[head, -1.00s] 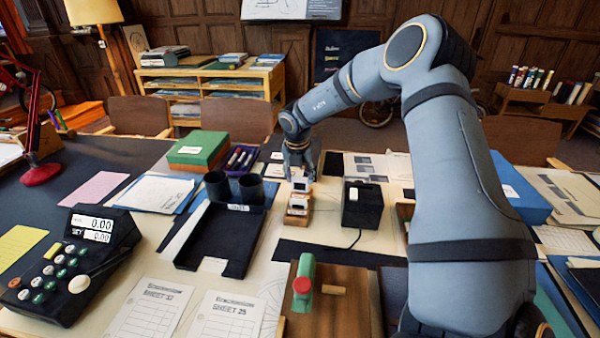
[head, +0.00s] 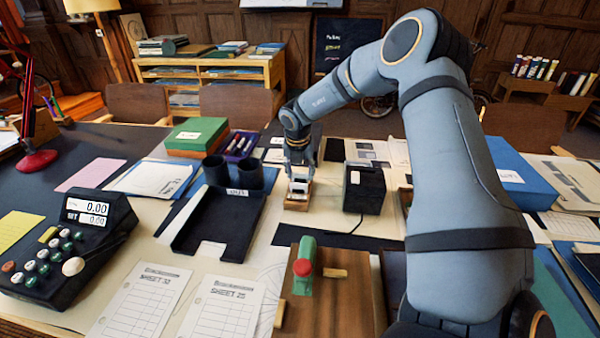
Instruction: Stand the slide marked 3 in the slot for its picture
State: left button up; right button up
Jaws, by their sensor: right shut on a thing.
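My right gripper (head: 300,168) reaches down at mid-table, its fingers shut on a small white-framed slide (head: 299,184). The slide is upright, right at a small wooden slotted block (head: 297,204). I cannot tell whether it sits in a slot or just above one. The mark on the slide is too small to read, and the fingers hide its upper part. Any pictures by the slots cannot be made out. My left gripper is not in view.
A black box (head: 364,190) with a cord stands close to the right of the block. A black tray (head: 222,228) with dark cups lies to the left. A wooden board with a green-and-red tool (head: 304,262) is in front. Pale table shows between them.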

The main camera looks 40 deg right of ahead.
jog(key=o, duration=0.9)
jog(key=v, duration=0.7)
jog(key=shift+r, duration=0.3)
jog(key=shift+a, duration=0.1)
